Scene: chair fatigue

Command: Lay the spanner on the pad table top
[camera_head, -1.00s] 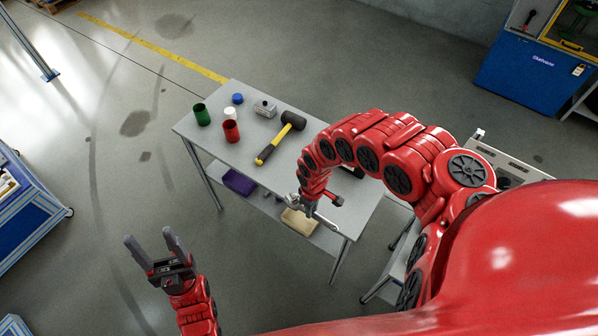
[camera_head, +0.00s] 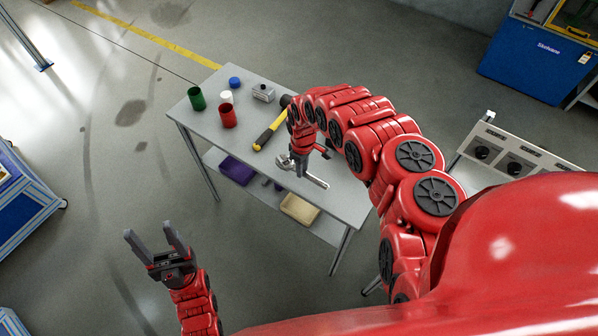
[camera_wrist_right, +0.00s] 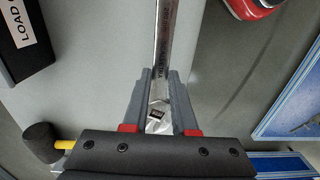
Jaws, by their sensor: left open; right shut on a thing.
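The silver spanner (camera_head: 318,182) is held in my right gripper (camera_head: 300,168), above the front part of the grey table top (camera_head: 225,140). Its open jaw end points left and its other end points right. I cannot tell whether it touches the surface. In the right wrist view the spanner (camera_wrist_right: 165,40) runs between the two fingers (camera_wrist_right: 157,100), which are shut on it, with the table top (camera_wrist_right: 100,50) beneath and left. My left gripper (camera_head: 160,250) is open and empty, over the floor in front and left of the table.
On the table stand a green cup (camera_head: 196,98), red cup (camera_head: 228,116), white item (camera_head: 226,96), blue lid (camera_head: 235,83) and metal block (camera_head: 263,92). A purple bin (camera_head: 237,171) and beige bin (camera_head: 299,208) sit below.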

